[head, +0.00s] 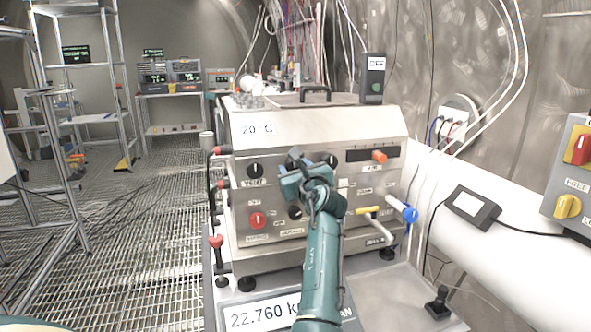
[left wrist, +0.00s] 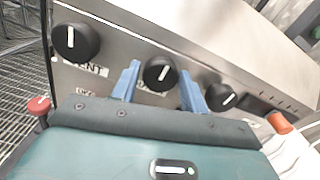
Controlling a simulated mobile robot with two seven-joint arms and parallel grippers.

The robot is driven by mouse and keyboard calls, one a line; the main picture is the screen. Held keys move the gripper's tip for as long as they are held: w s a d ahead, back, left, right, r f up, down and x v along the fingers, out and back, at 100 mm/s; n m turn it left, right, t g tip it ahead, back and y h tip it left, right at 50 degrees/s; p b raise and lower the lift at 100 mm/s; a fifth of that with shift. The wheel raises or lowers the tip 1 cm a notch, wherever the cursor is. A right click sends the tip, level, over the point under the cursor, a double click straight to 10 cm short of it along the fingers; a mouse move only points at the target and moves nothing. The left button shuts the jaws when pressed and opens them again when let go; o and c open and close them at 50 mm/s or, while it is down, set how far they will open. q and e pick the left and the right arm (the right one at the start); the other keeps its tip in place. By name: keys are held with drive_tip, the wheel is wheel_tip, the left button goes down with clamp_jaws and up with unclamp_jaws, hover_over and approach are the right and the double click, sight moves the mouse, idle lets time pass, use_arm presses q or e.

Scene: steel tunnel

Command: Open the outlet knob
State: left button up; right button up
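A steel machine (head: 372,224) stands ahead with a row of black knobs on its front panel. My left gripper (head: 299,162) is at the middle upper knob (head: 293,157), mostly covering it in the head view. In the left wrist view, the two blue fingers of the left gripper (left wrist: 159,70) are apart, one on each side of the middle knob (left wrist: 159,73). Contact cannot be told. The knob's white mark is slightly tilted. Its label is partly hidden, and I cannot read which knob is the outlet. My right gripper is not in view.
The left knob (left wrist: 76,42) is labelled "VENT"; a right knob (left wrist: 220,97) sits close by. A red knob (head: 258,220), an orange handle (head: 379,157) and a blue-ended valve (head: 410,215) project from the machine. A pipe (head: 470,240) runs along the right.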

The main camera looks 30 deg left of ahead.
use_arm(q)
drive_tip(key=c, duration=0.6)
